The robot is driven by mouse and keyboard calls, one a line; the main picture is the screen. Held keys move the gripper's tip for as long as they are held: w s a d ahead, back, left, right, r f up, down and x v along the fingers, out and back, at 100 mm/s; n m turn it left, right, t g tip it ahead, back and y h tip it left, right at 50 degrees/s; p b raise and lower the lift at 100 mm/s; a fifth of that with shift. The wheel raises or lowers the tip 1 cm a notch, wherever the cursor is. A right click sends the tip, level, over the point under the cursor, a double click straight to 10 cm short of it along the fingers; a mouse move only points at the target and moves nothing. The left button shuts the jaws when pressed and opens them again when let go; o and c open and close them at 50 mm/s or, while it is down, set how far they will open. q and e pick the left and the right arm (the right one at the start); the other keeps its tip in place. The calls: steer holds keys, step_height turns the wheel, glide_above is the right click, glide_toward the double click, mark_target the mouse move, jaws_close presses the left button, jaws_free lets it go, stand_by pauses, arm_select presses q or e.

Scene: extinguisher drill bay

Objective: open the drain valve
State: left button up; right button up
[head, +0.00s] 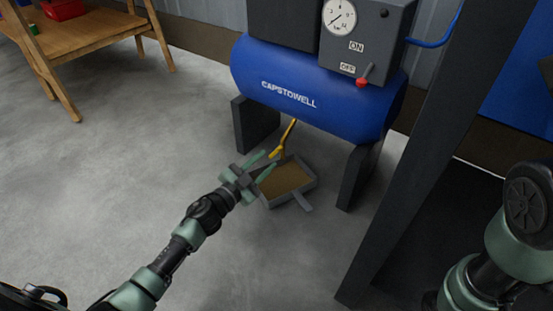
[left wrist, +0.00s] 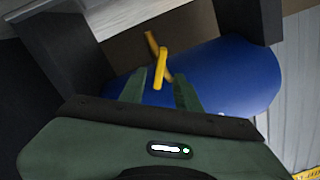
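The drain valve's yellow handle (head: 281,143) hangs below the blue tank (head: 310,90) marked CAPSTOWELL, slanting down to the left. My left gripper (head: 270,160) is at the handle's lower end, its green fingers apart. In the left wrist view the yellow handle (left wrist: 161,68) shows between the open fingertips (left wrist: 157,82), with a darker yellow part crossing behind it. I cannot tell whether either finger touches it. My right gripper is out of view; only part of my right arm shows in the head view.
A grey pan (head: 309,181) with a tan inside lies on the floor below the valve. Dark tank feet (head: 356,178) stand on both sides. A wooden bench (head: 95,37) stands left. Open floor lies between.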

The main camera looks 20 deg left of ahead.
mark_target(274, 154)
arm_select(q)
steer(key=b+x, duration=0.1)
steer(key=x, duration=0.3)
jaws_close()
